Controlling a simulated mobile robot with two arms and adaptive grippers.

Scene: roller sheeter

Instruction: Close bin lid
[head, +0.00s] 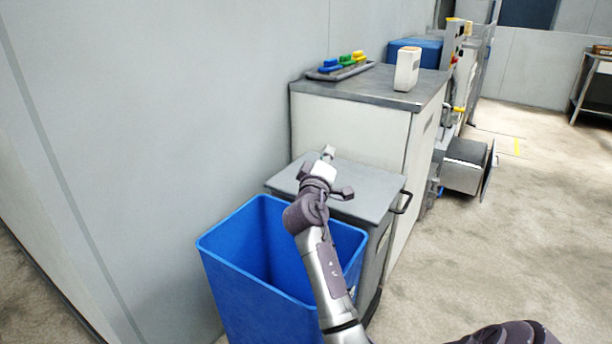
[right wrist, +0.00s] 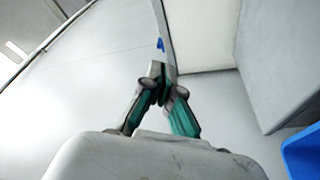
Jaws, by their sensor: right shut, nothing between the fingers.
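A grey bin (head: 376,262) stands against the end of the white cabinet, just behind the blue open bin. Its flat grey lid (head: 368,191) lies level across the top and looks down on the body, with no gap that I can see. My right gripper (head: 328,154) is above the lid, pointing toward the cabinet. My left gripper is not in view.
The blue open bin (head: 228,262) stands in front, under my right arm. The white cabinet (head: 345,128) carries a tray (head: 340,71) of coloured items and a white container (head: 407,70). A dark handle (head: 403,203) sticks out at the right. Floor is free on the right.

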